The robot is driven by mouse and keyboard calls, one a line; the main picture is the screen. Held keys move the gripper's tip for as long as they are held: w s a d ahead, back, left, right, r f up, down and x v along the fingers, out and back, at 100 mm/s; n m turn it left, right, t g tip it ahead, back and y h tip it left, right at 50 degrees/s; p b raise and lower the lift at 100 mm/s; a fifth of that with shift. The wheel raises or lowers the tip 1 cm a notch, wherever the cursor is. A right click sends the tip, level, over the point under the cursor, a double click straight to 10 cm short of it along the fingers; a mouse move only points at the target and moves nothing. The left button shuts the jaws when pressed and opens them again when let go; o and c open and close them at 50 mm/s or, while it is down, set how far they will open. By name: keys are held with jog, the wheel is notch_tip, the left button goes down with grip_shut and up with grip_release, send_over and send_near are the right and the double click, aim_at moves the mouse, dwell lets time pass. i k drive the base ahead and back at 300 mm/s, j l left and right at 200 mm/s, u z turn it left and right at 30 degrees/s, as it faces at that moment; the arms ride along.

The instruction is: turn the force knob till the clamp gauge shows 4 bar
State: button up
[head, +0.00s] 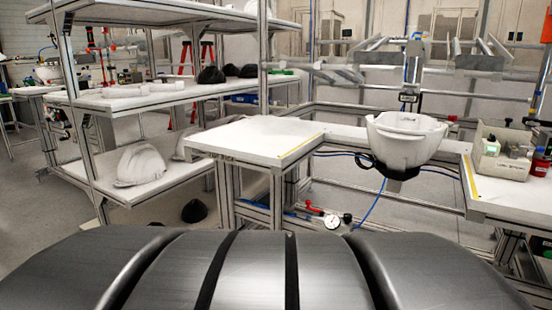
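A small round gauge with a white face (332,221) sits low below the white bench, just above my own dark body at the bottom of the picture. Its needle and scale are too small to read. A small red part (314,210) is just left of the gauge; I cannot tell whether it is the force knob. A white helmet shell (405,140) sits open side up on the frame, with a black part under it. An upright fixture with a blue hose (411,75) stands right behind the shell. My gripper is not in view.
A white bench top (262,137) stands left of the shell and is clear. A bench at the right bears a beige bin (500,160) and a red container (543,164). A metal shelf (150,98) at the left holds helmet shells (140,165). Blue hoses hang below the shell.

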aim_at(347, 218)
jog(key=i+l+u, duration=0.1)
jog(key=i+l, duration=0.75)
jog(key=i, duration=0.05)
